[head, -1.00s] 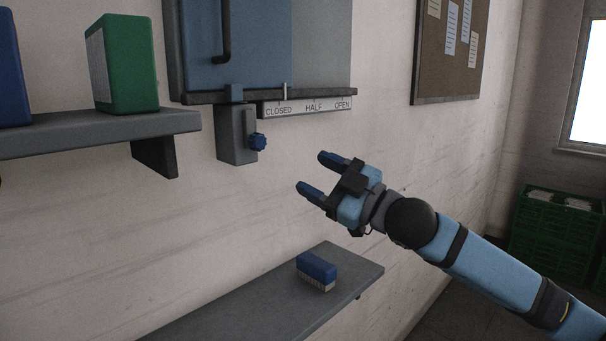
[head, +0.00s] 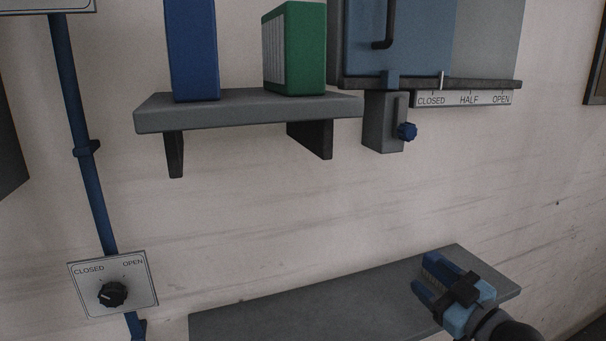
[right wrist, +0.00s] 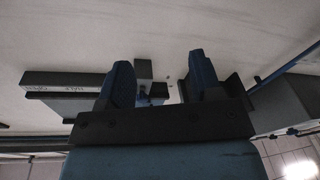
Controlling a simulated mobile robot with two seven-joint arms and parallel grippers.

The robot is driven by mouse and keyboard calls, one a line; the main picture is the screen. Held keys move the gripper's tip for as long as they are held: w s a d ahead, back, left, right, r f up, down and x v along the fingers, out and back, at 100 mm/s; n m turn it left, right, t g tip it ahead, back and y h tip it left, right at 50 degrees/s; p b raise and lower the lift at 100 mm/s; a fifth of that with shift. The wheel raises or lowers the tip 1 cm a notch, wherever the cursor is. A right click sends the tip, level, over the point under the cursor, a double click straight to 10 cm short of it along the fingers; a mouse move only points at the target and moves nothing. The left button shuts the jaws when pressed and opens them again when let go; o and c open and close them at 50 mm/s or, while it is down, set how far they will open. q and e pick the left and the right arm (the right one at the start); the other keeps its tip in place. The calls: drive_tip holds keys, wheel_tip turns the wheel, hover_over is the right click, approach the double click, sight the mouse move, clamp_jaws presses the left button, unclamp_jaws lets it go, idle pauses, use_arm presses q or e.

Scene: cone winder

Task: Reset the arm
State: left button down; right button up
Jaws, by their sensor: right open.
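My right arm comes in at the bottom right of the head view. Its gripper (head: 421,274) is open, with nothing seen between its fingers. It shows in front of the right end of the lower grey shelf (head: 310,308). In the right wrist view, the two dark blue fingers (right wrist: 161,78) stand apart, with the wall beyond. My left gripper is not in view.
An upper shelf (head: 250,108) holds a blue box (head: 193,50) and a green box (head: 297,48). A dial plate (head: 113,284) is at lower left. Wall between shelves is bare.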

drive_tip(key=s+a+f+m+g+h, duration=0.1)
drive_tip(key=s+f, duration=0.2)
drive_tip(key=f, duration=0.4)
drive_tip(key=s+a+f+m+g+h+p, duration=0.1)
drive_tip(key=s+f+m, duration=0.15)
drive_tip(key=f, duration=0.45)
drive_tip(key=s+f+m+g+h, duration=0.1)
drive_tip(key=s+f, duration=0.3)
drive_tip(key=f, duration=0.3)
drive_tip(key=s+a+f+m+g+h, duration=0.2)
drive_tip(key=s+f+g, duration=0.1)
drive_tip(key=s+f, duration=1.1)
drive_tip(key=shift+s+a+f+m+p, duration=0.2)
drive_tip(key=shift+s+a+m+p, duration=0.2)
drive_tip(key=shift+s, duration=0.45)
drive_tip(key=shift+d, duration=0.1)
